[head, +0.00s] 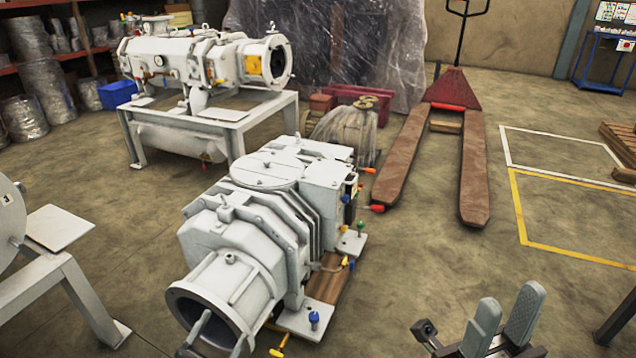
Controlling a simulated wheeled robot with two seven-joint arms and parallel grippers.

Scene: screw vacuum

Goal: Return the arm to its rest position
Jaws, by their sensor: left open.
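My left gripper (222,330) is at the bottom edge, in front of the round open flange of the large grey screw vacuum pump (270,205). Its two fingers are apart, and I see nothing held between them. I cannot tell whether they touch the flange. My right gripper (510,299) is at the bottom right, over bare floor. Its two grey fingers point up with a gap between them, and it is empty. Most of both arms is out of view.
A second pump (200,60) rests on a grey metal frame (195,120) at the back left. A red pallet jack (475,160) stands behind and to the right of the near pump. A grey stand (60,290) is at the left. Floor with white and yellow lines is free at the right.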

